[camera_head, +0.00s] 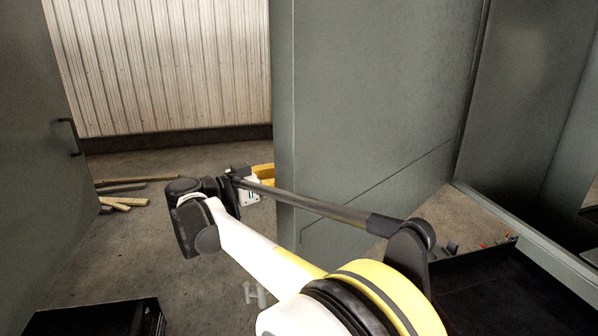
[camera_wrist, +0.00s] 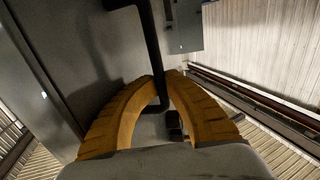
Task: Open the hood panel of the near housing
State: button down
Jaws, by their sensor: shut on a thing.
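A large grey-green panel (camera_head: 375,100) stands upright in the middle of the head view, with its free edge toward the left. It looks like the hood panel, swung out from the housing frame (camera_head: 530,240) at right. My gripper (camera_wrist: 168,76) has yellow curved fingers closed around a black bar handle (camera_wrist: 152,40) beside a grey panel face (camera_wrist: 75,50) in the wrist view. In the head view a bit of my yellow gripper (camera_head: 263,172) shows at the panel's left edge; the fingertips and the held handle are hidden there.
Another grey-green panel (camera_head: 40,150) with a black handle (camera_head: 70,137) stands at left. Wood planks (camera_head: 125,200) lie on the concrete floor. A dark box (camera_head: 95,318) sits at lower left. A corrugated wall (camera_head: 170,65) closes the back. Floor between the panels is mostly clear.

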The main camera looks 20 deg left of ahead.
jog(key=c, duration=1.5)
grip_release()
jog(key=shift+o, duration=0.2)
jog(key=v, duration=1.2)
